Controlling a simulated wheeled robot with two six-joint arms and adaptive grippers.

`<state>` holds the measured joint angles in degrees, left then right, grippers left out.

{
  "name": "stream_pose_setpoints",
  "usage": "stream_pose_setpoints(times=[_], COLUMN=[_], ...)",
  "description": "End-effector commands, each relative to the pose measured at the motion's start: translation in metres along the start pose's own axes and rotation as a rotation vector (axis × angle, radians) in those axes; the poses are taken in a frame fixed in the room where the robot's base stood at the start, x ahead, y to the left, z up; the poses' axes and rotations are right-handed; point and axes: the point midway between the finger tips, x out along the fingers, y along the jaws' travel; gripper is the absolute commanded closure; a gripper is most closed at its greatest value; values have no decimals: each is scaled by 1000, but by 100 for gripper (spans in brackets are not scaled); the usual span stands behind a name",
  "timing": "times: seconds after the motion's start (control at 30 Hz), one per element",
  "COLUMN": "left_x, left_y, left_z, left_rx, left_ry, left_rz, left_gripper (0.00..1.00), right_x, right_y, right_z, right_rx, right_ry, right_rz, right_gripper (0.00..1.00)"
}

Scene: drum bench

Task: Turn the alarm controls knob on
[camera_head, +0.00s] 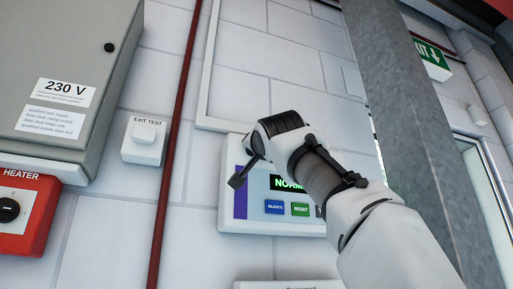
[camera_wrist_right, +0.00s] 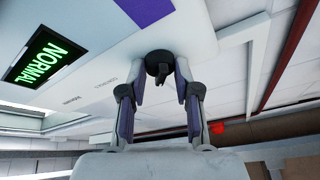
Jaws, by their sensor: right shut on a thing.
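The alarm panel (camera_head: 262,224) is a white box on the wall with a purple strip, a lit green NORMAL display (camera_head: 287,184) and blue and green buttons. My right arm reaches up across it, with the right gripper (camera_head: 238,180) in front of its upper left part and covering the knob. In the right wrist view, the black alarm controls knob (camera_wrist_right: 158,66) sits between the two fingertips of the right gripper (camera_wrist_right: 161,80), which is shut on it. The NORMAL display (camera_wrist_right: 44,61) also shows there. My left gripper is not in view.
A grey 230 V cabinet (camera_head: 85,50), a white EXIT TEST box (camera_head: 144,141) and a red HEATER switch box (camera_head: 28,205) are at left. A red pipe (camera_head: 173,150) runs down the wall. A grey metal column (camera_head: 405,100) stands close to my right arm.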

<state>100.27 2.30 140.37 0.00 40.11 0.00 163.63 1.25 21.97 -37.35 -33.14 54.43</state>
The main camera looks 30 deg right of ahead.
Motion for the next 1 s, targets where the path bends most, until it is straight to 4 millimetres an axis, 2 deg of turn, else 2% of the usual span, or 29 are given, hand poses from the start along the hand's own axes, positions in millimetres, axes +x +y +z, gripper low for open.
stream_pose_setpoints(times=[0.6,1.0], left_x=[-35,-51], left_y=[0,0], left_z=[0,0], left_rx=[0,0], left_ry=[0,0], left_rz=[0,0], left_gripper=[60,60], right_x=[2,1], right_y=[-6,-6], right_z=[-3,-2], right_rx=[522,731], right_ry=[41,58], right_rz=[225,313], right_gripper=[100,100])
